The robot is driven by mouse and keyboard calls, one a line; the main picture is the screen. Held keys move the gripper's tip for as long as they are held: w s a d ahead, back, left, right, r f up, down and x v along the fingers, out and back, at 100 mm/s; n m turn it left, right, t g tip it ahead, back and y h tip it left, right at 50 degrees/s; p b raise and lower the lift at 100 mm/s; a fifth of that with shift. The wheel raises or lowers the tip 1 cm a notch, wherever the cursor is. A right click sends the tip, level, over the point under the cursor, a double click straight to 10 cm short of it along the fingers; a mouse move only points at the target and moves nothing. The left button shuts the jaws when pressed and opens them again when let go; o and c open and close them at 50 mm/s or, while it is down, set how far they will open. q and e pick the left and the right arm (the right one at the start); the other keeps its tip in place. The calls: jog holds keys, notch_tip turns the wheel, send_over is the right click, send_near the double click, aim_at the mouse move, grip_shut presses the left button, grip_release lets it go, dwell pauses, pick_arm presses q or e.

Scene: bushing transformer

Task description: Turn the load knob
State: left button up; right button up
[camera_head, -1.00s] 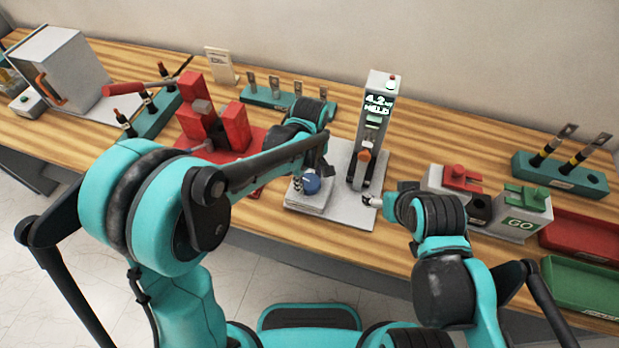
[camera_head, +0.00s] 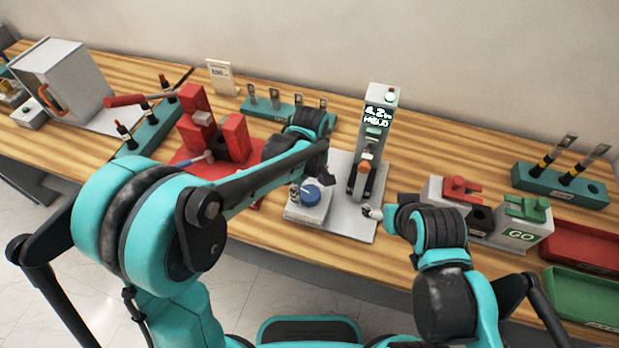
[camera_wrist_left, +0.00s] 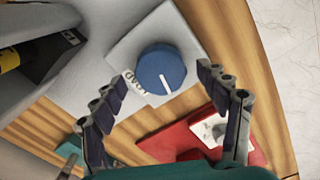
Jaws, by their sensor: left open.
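The load knob (camera_head: 310,193) is a blue round dial with a white pointer line, on a light grey block at the front of the tester. In the left wrist view the knob (camera_wrist_left: 161,69) lies between the fingertips, beside a partly readable LOAD label (camera_wrist_left: 134,82). The pointer slants toward the lower right of that view. My left gripper (camera_head: 311,178) is open over the knob, with one finger on either side; it also shows in the left wrist view (camera_wrist_left: 160,76). No clear contact shows. My right gripper (camera_head: 372,212) is by the tester plate's right edge, its jaws too small to judge.
The tester column (camera_head: 378,120) stands behind the knob, its display reading about 4.2 and HOLD. A red fixture (camera_head: 235,137) is to the left. Red and green switch boxes (camera_head: 520,222) and trays (camera_head: 573,295) are to the right.

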aim_at(309, 193)
pick_arm(q)
notch_tip(309, 193, up, 11)
dwell(0.3)
jog(key=shift+s+a, duration=0.1)
